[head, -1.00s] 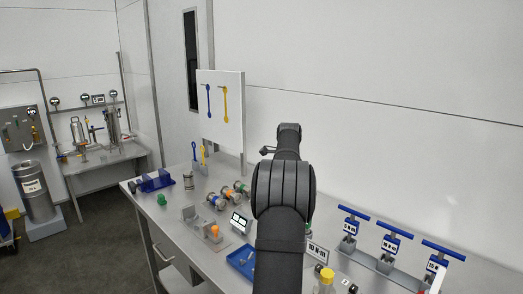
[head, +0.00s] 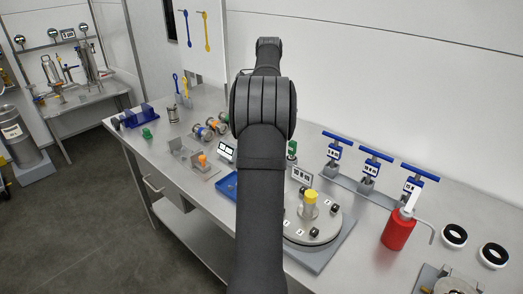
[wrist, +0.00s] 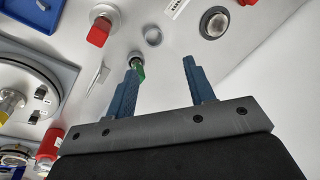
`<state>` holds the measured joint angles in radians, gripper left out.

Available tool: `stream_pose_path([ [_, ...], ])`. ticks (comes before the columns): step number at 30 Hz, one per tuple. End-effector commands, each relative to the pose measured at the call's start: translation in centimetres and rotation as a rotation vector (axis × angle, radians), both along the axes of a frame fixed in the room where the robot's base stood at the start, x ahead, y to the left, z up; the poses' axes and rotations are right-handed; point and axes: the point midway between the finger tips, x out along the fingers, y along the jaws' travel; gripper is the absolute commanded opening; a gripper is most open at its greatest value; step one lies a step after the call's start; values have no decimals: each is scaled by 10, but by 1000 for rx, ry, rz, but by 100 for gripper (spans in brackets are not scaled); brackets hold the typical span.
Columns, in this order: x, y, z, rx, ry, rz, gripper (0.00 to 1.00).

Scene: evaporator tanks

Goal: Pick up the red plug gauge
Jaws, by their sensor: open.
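In the wrist view, a red block-shaped handle with a grey round end, likely the red plug gauge (wrist: 98,33), is on the bench, up and left of my gripper. My gripper (wrist: 160,62) is open, with two blue fingers apart and nothing between them. A green-handled piece (wrist: 139,71) shows just beside the left finger, partly hidden by it. The green piece also shows in the head view (head: 292,148), right of my arm. In the head view my arm hides my gripper, and I cannot make out the red gauge there.
A grey turntable (head: 325,226) with a yellow-topped post stands right of my arm. A red bottle (head: 398,232) and blue-handled clamps (head: 376,153) stand further right. A blue tray (head: 229,186) is partly behind my arm.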

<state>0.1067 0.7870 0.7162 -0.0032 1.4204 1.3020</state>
Motion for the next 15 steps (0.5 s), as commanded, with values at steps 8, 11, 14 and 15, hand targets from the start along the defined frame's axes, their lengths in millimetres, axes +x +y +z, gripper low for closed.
stream_pose_path([
  [8,-47,26,42,-43,169,474,49],
  [11,-57,30,51,-43,201,569,49],
  [14,-62,32,52,-42,217,614,49],
  [15,-62,32,49,-41,220,621,49],
])
